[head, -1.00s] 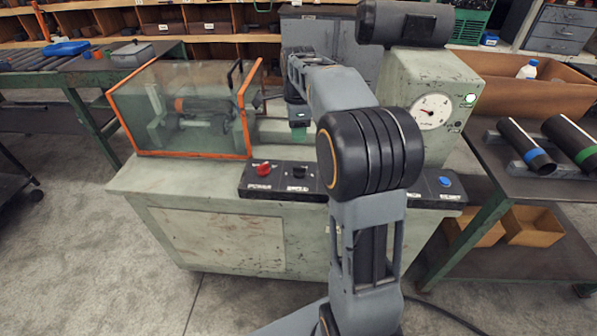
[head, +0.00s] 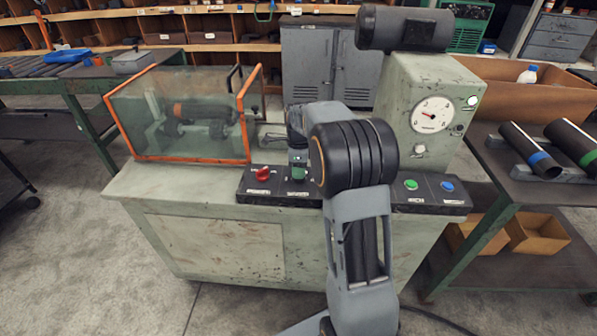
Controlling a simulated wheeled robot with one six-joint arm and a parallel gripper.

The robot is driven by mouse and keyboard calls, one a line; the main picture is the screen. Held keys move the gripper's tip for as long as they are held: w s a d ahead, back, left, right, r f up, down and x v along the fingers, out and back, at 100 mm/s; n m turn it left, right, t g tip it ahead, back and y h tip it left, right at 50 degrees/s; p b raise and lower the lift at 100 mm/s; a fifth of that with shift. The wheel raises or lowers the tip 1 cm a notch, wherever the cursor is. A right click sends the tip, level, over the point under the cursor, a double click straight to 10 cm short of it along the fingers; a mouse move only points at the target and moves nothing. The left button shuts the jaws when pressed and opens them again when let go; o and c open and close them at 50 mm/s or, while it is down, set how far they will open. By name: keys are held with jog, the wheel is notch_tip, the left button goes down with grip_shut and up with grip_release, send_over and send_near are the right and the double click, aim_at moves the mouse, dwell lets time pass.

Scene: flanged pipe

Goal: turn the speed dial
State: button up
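The black control panel (head: 425,199) runs along the front edge of the pale green machine. A red knob (head: 263,173) sits near its left end.
A green button (head: 411,184) and a blue button (head: 447,186) are on the panel's right part. A clear guard box with an orange frame (head: 249,120) stands at left. A round gauge (head: 432,114) is on the upright housing. Pipes (head: 530,150) lie on the right table.

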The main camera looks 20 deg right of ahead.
jog(key=shift+f, duration=0.5)
jog(key=shift+c, duration=0.3)
